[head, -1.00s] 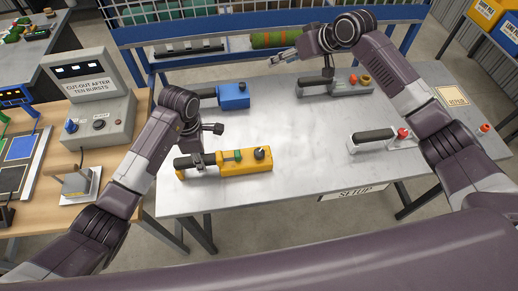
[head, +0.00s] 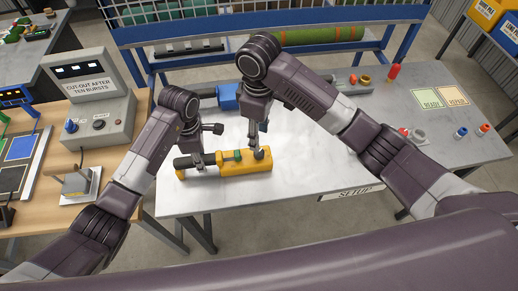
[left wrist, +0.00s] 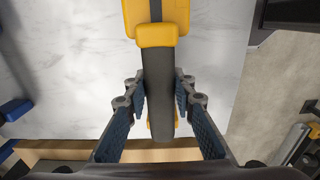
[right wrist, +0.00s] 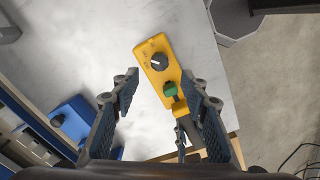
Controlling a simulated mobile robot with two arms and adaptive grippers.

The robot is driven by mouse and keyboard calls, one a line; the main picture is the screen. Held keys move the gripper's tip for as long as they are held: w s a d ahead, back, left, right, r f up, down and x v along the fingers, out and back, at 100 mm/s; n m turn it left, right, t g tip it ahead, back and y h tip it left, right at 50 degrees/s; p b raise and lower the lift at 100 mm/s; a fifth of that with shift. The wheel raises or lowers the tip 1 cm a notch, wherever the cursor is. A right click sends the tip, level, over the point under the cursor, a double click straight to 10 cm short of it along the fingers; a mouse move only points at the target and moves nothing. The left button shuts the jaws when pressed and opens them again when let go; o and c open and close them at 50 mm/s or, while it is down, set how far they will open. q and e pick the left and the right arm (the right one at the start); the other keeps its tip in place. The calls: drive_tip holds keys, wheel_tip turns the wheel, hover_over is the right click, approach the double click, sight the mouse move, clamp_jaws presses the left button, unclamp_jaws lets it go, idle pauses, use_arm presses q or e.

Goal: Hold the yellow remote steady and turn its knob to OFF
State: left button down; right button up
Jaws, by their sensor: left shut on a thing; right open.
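The yellow remote (head: 226,170) lies on the metal table in the head view. It has a dark grip, a green button (right wrist: 170,89) and a black knob (right wrist: 159,60) with a white pointer line. The lettering beside the knob is too small to read. My left gripper (left wrist: 159,93) is shut on the remote's dark grip (left wrist: 158,70), with a finger on each side. My right gripper (right wrist: 159,77) is open and points down above the remote's knob end. In its wrist view the knob shows between and beyond the fingertips, apart from them.
A blue device (head: 228,96) stands just behind the yellow remote. Other devices, partly hidden by my right arm, lie on the table's right side, with READY and OPEN cards (head: 429,98) there. A grey cut-out box (head: 99,110) stands on the wooden bench at left. The table's front middle is clear.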

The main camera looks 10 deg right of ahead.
sight(259, 154)
use_arm(q)
drive_tip(key=shift+s+f, duration=0.1)
drive_tip(key=shift+f, duration=0.05)
use_arm(e)
wheel_tip(259, 154, down, 8)
drive_tip(key=shift+f, duration=0.25)
clamp_jaws()
drive_tip(key=shift+m, duration=0.4)
drive_tip(key=m, duration=0.3)
drive_tip(key=shift+m, duration=0.3)
drive_tip(key=shift+w+r+m, duration=0.1)
drive_tip(key=shift+m, duration=2.1)
